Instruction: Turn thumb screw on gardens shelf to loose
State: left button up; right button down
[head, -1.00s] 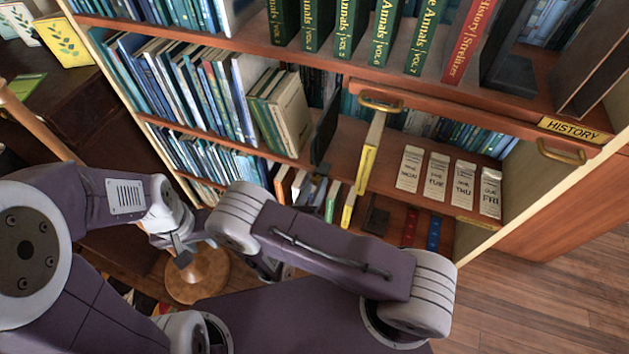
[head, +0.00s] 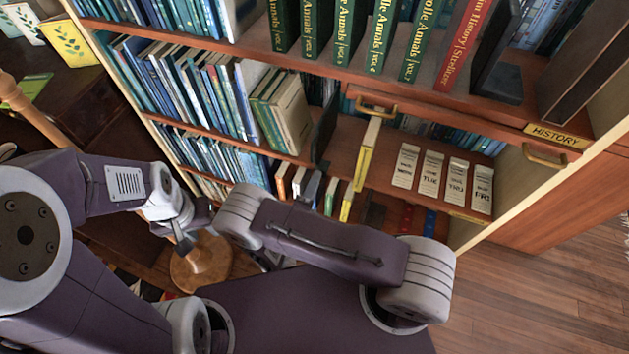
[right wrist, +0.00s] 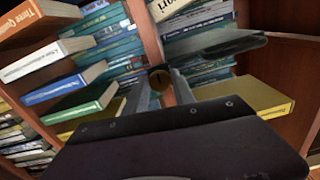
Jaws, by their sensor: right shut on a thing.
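A round brass thumb screw (right wrist: 159,80) with a dark slot shows in the right wrist view, on the front of an upright wooden post (right wrist: 150,38). My right gripper (right wrist: 164,92) has its two grey fingers on either side of the screw and is shut on it. In the head view the screw cannot be made out, and my right arm's links cover much of that area. My left gripper (head: 185,243) hangs at the left in the head view, over a round wooden stool top, away from the shelves. Its jaw opening is unclear. No gardens label is readable.
Books stick out left of the post, including a white one (right wrist: 45,60) and a green one (right wrist: 85,108). A yellow-edged book (right wrist: 265,98) lies at the right. The bookcase (head: 440,105) has a HISTORY label (head: 557,136) and day cards (head: 429,172). Floor (head: 540,290) is clear at the right.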

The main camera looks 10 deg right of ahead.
pick_arm(q)
jog(key=shift+r+p, duration=0.35)
jog(key=shift+r, duration=0.05)
pick_arm(e)
jog(key=n, duration=0.4)
jog(key=shift+n, duration=0.4)
jog(key=c, duration=1.1)
grip_release()
jog(key=shift+o, duration=0.2)
